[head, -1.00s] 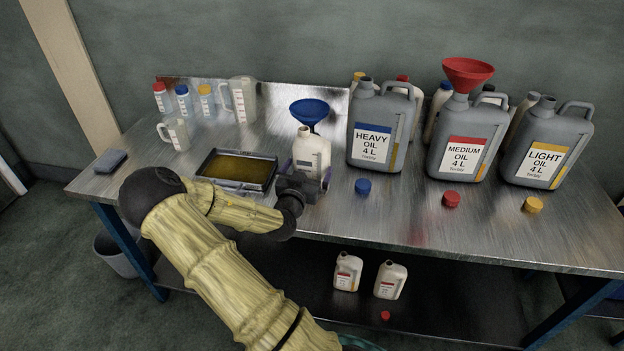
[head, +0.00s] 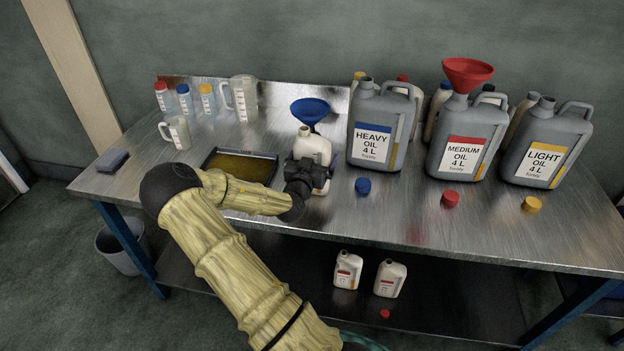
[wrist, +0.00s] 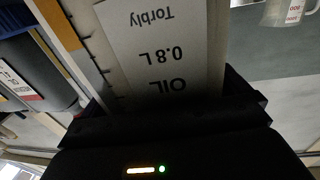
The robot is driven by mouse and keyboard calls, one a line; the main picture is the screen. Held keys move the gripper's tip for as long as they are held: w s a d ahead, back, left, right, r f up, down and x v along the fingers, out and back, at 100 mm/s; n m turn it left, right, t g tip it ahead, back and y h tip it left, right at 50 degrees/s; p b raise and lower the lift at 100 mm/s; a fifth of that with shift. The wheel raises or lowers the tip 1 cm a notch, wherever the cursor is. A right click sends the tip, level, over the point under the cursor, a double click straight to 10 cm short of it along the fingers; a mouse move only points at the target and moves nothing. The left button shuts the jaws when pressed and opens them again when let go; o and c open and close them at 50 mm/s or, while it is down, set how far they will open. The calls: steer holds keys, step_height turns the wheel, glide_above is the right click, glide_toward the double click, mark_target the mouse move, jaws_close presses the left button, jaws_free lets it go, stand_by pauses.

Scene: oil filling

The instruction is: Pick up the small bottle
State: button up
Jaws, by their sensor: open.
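The small white bottle (head: 314,144) stands upright on the metal table in the head view, left of the heavy oil can. In the wrist view the small bottle (wrist: 165,45) fills the middle, its label upside down and reading "OIL 0.8 L Torbly". My gripper (head: 312,174) is at the bottle's front, covering its lower part. In the wrist view the dark jaws of my gripper (wrist: 178,100) are open, with one tip on each side of the bottle. I cannot tell whether they touch it.
A blue funnel (head: 309,112) stands behind the bottle. An oil-filled tray (head: 277,156) lies close left, partly behind my arm. The heavy oil can (head: 375,170) is close right, with a blue cap (head: 363,186) in front. The table's front right is mostly clear.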

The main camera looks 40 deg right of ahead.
steer(key=c, duration=1.1)
steer(key=shift+r, duration=0.15)
steer(key=shift+c, duration=0.2)
steer(key=shift+r, duration=4.9)
